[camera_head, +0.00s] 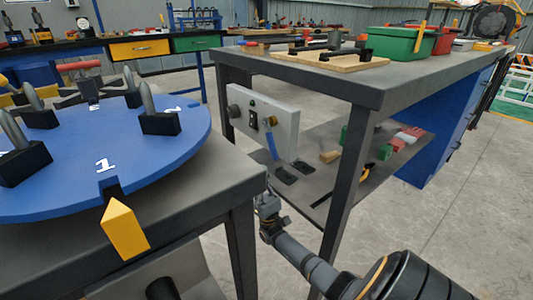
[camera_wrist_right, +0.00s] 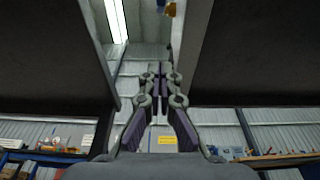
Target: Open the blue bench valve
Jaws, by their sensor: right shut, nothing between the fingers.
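A blue lever (camera_head: 271,145) hangs down at the front of a light grey control box (camera_head: 282,125) on the near end of the right workbench. It looks like the blue bench valve's handle. My right gripper (camera_head: 266,196) is below the box and lever, between the two tables, apart from them. In the wrist view, the right gripper (camera_wrist_right: 160,70) points up with its fingers together and nothing between them. A small blue piece (camera_wrist_right: 171,9) shows at the top of that view; I cannot tell if it is the lever. My left gripper is not in view.
A table with a blue numbered disc (camera_head: 170,155) and a yellow pointer (camera_head: 124,231) stands at left. The right workbench (camera_head: 385,85) has a leg (camera_head: 350,185) and a lower shelf (camera_head: 375,180) with loose items close to my right arm. The gap between tables is narrow.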

